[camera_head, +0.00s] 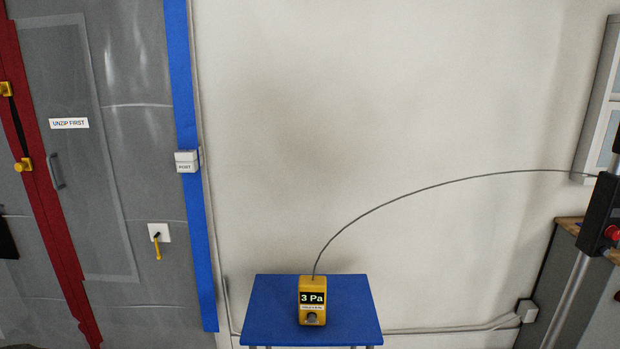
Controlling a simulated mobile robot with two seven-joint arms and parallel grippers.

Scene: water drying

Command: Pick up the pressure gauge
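The pressure gauge (312,302) is a small yellow box with a dark display reading "3 Pa" and a round grey knob or port low on its front. It stands upright near the middle of a small blue table (268,310) at the bottom centre of the head view. A thin grey tube (400,198) rises from the top of the gauge and arcs to the right towards the window. Neither of my grippers shows in this view.
A grey plastic sheet (130,180) with a red zip strip (40,190), an "UNZIP FIRST" label (69,123) and blue tape (188,130) covers the left. A white "PORT" box (187,161) sits on the tape. A metal pole (575,295) and wooden counter (570,226) stand at right.

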